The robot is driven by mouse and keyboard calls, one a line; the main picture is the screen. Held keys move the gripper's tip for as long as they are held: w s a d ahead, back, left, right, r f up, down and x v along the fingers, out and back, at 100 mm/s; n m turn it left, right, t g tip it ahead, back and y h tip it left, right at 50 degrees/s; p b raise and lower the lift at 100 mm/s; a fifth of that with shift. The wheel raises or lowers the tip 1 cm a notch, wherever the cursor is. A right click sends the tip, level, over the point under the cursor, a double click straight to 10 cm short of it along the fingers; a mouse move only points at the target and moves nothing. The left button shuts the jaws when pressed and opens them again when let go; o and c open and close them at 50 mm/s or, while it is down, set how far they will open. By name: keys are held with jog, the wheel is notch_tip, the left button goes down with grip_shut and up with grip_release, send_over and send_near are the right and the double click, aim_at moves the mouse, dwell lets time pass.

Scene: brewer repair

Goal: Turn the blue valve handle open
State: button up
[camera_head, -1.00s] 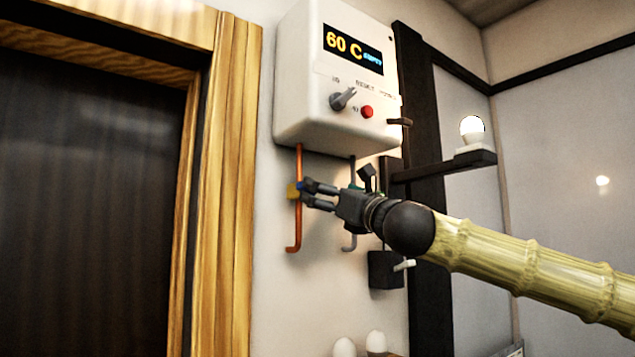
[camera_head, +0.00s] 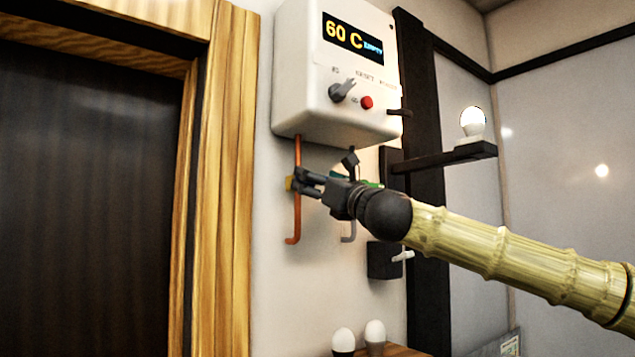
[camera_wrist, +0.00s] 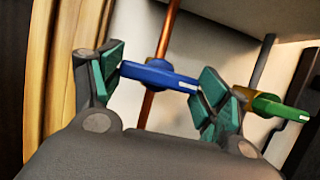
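The blue valve handle (camera_wrist: 160,76) sits on a copper pipe (camera_wrist: 158,88). In the wrist view it lies nearly level, tilted slightly down to the right, across the pipe. My gripper (camera_wrist: 162,80) has its teal-padded fingers wide apart, one at each end of the handle. The ends are close to the pads; I cannot tell if they touch. In the head view my gripper (camera_head: 306,182) is at the copper pipe (camera_head: 297,220) below the white brewer box (camera_head: 335,70). There the blue handle is hidden; a yellow valve body (camera_head: 289,184) shows.
A green valve handle (camera_wrist: 279,108) on a grey pipe (camera_wrist: 264,62) is just right of my gripper. A black wall block with a white lever (camera_head: 402,256) is lower right. A shelf (camera_head: 450,160) holds a lit bulb (camera_head: 473,122). A wooden door frame (camera_head: 225,180) stands left.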

jog(key=shift+d+n+y+b, duration=0.1)
jog(key=shift+n+y+b, duration=0.25)
jog(key=shift+n, duration=0.35)
jog(key=shift+w+d+r+n+g+y+p, duration=0.15)
jog(key=shift+n+g+p, duration=0.25)
jog(key=shift+n+g, duration=2.1)
jog(key=shift+s+a+r+n+g+y+p, duration=0.1)
jog(key=shift+n+g+y+p, duration=0.25)
jog(key=shift+n, duration=4.15)
jog(key=shift+w+d+r+n+g+y+p, duration=0.15)
jog(key=shift+n+g+p, duration=0.3)
jog(key=shift+n+g, duration=2.05)
jog(key=shift+f+n+t, duration=0.15)
jog(key=shift+n+t, duration=0.9)
jog(key=shift+n, duration=0.05)
jog(key=o, duration=1)
